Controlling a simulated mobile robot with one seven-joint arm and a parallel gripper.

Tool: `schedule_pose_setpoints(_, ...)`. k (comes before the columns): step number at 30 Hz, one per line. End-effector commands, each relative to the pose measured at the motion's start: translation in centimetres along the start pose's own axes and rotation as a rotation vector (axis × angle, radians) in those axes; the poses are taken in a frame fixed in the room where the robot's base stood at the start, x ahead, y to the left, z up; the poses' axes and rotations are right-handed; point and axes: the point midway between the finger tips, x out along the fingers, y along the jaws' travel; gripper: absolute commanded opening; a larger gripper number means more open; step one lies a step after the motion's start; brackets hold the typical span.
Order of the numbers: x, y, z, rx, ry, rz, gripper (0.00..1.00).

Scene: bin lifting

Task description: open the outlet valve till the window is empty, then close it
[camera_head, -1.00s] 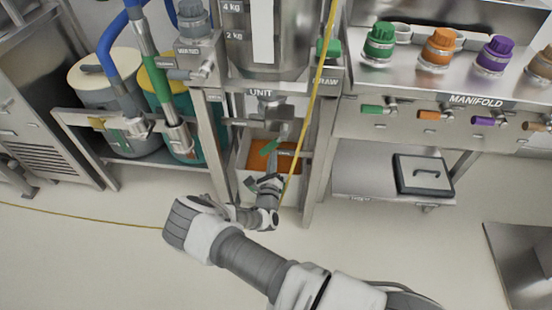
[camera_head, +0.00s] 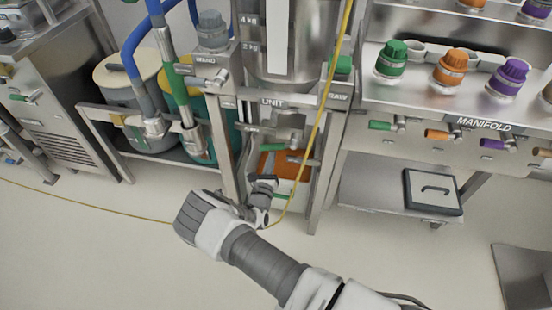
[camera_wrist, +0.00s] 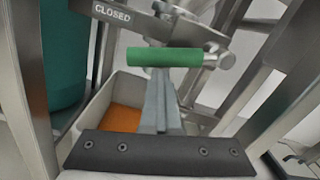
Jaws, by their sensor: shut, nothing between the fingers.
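The outlet valve's green handle (camera_head: 272,147) is under the steel vessel (camera_head: 305,45) marked UNIT. In the wrist view the green handle (camera_wrist: 165,57) lies crosswise, just below a plate reading CLOSED (camera_wrist: 113,14). My gripper (camera_wrist: 160,88) is shut and empty, its grey fingers pointing up at the handle from below. I cannot tell whether they touch it. The window (camera_head: 277,35) on the vessel front is a pale strip beside the 4 kg and 2 kg marks, with no coloured contents visible. My gripper (camera_head: 264,184) is small and partly unclear in the head view.
A bin with orange contents (camera_wrist: 123,117) stands below the valve, between steel posts (camera_wrist: 22,90). A yellow cord (camera_head: 325,100) hangs in front of the unit. Drums (camera_head: 135,95) stand left, and the manifold (camera_head: 480,125) with coloured valves is right.

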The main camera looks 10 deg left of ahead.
Motion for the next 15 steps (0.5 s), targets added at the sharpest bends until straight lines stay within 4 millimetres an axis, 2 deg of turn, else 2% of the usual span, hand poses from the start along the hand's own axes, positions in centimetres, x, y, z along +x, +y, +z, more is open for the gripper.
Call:
schedule_pose_setpoints(1,0.1,0.2,0.9,0.040,-0.006,0.000,0.00)
schedule_pose_setpoints(6,0.2,0.4,1.7,0.152,-0.007,-0.006,0.00)
schedule_pose_setpoints(15,0.2,0.5,2.5,0.152,-0.007,-0.005,0.00)
